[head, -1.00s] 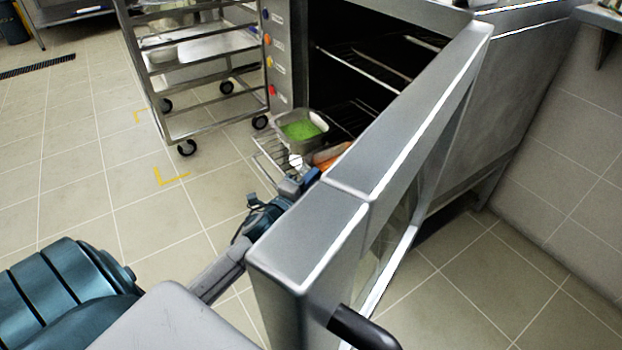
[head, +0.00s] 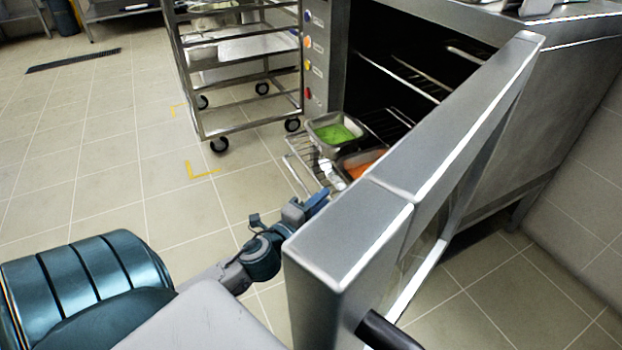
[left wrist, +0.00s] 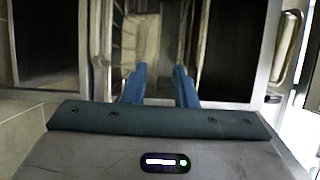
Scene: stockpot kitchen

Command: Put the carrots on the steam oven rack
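The carrots (head: 364,160) are an orange heap in a metal pan, partly hidden behind the open oven door. The pan rests on the pulled-out steam oven rack (head: 298,163), beside a metal pan of green food (head: 335,133). My left gripper (head: 322,201) is in front of the rack, close to the door's inner side, apart from the carrots pan. In the left wrist view its two blue fingers (left wrist: 160,85) are apart with nothing visible between them. My right gripper is in neither view.
The open oven door (head: 410,165) stands close to the right of my left arm and hides part of the rack. A wheeled trolley (head: 240,90) stands left of the oven. The floor (head: 110,180) on the left is clear.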

